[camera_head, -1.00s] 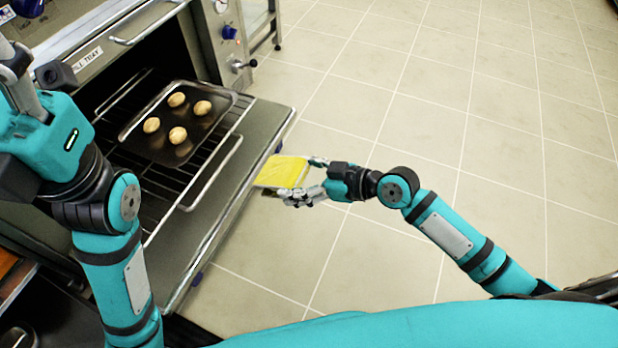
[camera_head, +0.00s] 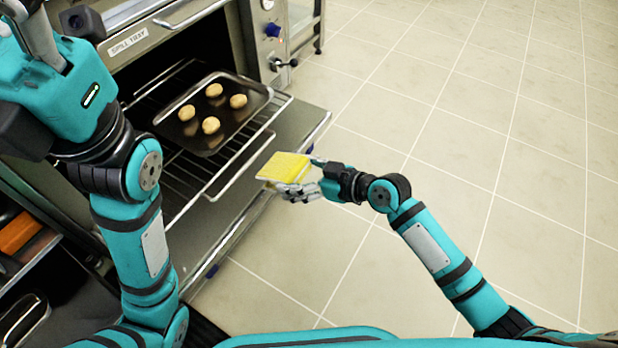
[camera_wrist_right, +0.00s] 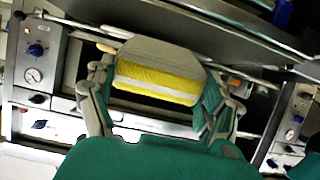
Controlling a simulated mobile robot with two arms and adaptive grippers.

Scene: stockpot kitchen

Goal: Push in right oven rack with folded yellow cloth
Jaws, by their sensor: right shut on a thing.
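The folded yellow cloth (camera_head: 283,166) is held in my right gripper (camera_head: 303,178), which is shut on it. In the right wrist view the cloth (camera_wrist_right: 158,82) lies between the fingers (camera_wrist_right: 160,105). In the head view the cloth appears over the lowered oven door, close to the front of the pulled-out rack (camera_head: 238,168); I cannot tell whether they touch. The rack carries a dark baking tray (camera_head: 232,116) with several round buns and sticks out of the oven opening. Part of my left gripper (camera_head: 36,32) shows at the top left; its fingertips are unclear.
The oven door (camera_head: 300,125) is open and lies flat below the rack. Knobs and a lever (camera_head: 284,63) are on the oven front to the right. The tiled floor (camera_head: 450,120) to the right is clear. A dark lower shelf (camera_head: 45,300) is at the bottom left.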

